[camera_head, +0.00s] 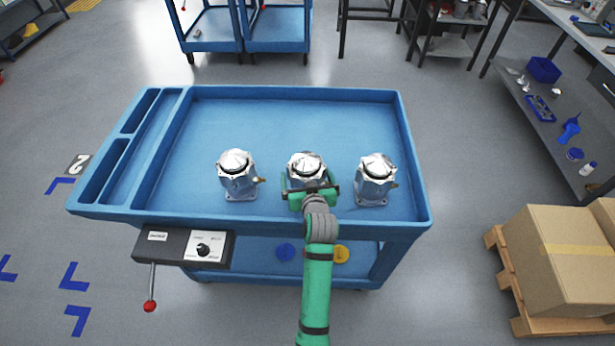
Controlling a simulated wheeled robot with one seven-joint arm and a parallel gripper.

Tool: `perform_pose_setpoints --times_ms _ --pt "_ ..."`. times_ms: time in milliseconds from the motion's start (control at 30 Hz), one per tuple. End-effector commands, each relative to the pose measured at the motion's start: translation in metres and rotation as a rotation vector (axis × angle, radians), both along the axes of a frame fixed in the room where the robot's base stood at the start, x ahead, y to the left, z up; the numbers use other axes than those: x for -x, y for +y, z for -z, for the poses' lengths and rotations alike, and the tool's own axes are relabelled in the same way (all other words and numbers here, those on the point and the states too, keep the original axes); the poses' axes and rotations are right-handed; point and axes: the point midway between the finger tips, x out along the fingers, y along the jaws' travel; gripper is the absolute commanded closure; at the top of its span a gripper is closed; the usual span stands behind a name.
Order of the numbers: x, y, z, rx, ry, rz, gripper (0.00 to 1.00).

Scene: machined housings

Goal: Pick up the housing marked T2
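Three silver machined housings stand upright in a row on the blue cart's tray (290,110). One is the left housing (238,177), one the middle housing (306,165) and one the right housing (375,180). No T2 mark can be read on any of them, so I cannot tell which is T2. My gripper (309,188) is at the near side of the middle housing and hides its lower part. Its green fingers appear to lie to either side of that housing. Whether they touch it is not clear.
The tray has a raised rim and narrow compartments (118,150) on its left. A control box (184,246) with a red-knobbed lever hangs at the front left. The tray's back half is clear. Cardboard boxes (560,260) stand on a pallet at the right.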

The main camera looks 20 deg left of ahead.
Motion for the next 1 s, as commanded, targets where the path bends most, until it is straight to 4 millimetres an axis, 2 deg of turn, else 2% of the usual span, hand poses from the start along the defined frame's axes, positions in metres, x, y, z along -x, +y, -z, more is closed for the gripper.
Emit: perform_pose_setpoints --times_ms 200,500,800,1000 --pt "-0.001 0.0 0.0 0.0 0.0 0.0 0.0" --pt "0.0 0.0 0.001 -0.001 0.002 0.001 0.72" --pt "-0.001 0.0 -0.005 -0.002 -0.006 0.001 0.74" --pt "-0.001 0.0 -0.027 -0.002 -0.009 0.0 0.74"
